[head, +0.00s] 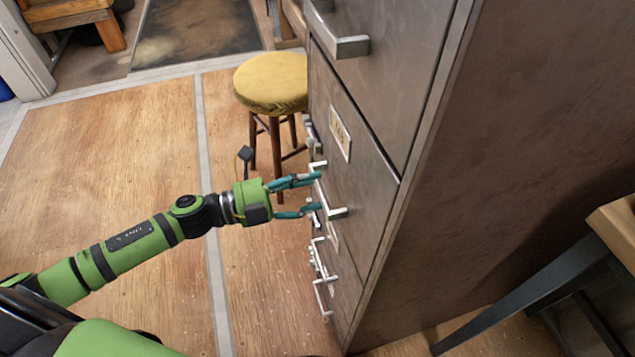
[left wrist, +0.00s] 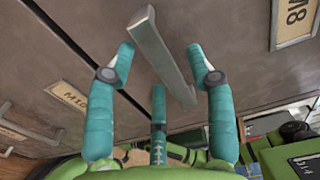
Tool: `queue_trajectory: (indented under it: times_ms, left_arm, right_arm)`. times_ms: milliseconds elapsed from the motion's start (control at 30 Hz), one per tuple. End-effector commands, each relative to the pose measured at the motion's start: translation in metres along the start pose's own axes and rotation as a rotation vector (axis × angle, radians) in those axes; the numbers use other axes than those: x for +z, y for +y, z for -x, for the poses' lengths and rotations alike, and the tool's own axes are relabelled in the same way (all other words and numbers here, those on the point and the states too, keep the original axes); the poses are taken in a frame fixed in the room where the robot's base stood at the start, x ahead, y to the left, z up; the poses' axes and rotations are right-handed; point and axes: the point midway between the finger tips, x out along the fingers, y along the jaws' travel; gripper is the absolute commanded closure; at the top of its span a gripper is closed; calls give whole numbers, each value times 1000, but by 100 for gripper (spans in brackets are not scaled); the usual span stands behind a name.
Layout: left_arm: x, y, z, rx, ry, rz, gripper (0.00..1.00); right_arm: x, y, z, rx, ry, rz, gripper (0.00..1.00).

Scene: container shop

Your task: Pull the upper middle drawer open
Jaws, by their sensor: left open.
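The grey metal cabinet's drawer (head: 362,185) has a pale label plate and a silver bar handle (head: 334,212); its front looks flush with the cabinet. I cannot tell for sure that this is the upper middle drawer. My left gripper (head: 312,191), with teal fingers, is open at this handle. In the left wrist view, the handle (left wrist: 163,58) runs slantwise between the spread fingers of my left gripper (left wrist: 161,53), with gaps on both sides. I cannot tell whether any finger touches it. My right gripper is out of view.
Another handle (head: 340,46) is on the drawer above, and more handles (head: 322,280) are below. A yellow-topped stool (head: 272,82) stands behind the cabinet's front corner. A dark-legged table (head: 540,285) is at the right. The wooden floor (head: 120,140) at the left is clear.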

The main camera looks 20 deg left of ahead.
Motion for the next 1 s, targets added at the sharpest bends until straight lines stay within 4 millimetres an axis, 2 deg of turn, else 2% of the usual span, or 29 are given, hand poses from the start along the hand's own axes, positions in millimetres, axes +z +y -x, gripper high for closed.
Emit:
queue_trajectory:
  times_ms: [200, 467, 500, 567, 600, 633, 1000]
  left_arm:
    - [0, 0, -17, -1, -1, 1, 46]
    - [0, 0, -18, 0, -1, 2, 46]
    - [0, 0, -18, 0, -1, 2, 54]
    - [0, 0, -18, 0, -1, 2, 78]
    - [0, 0, -18, 0, -1, 2, 94]
    - [0, 0, -18, 0, -1, 2, 100]
    - [0, 0, -18, 0, -2, 3, 100]
  right_arm:
    - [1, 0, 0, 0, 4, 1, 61]
    - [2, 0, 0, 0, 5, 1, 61]
    - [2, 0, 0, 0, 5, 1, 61]
    - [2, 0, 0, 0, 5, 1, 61]
    - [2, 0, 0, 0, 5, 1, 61]
    - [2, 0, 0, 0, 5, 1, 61]
    - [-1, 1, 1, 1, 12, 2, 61]
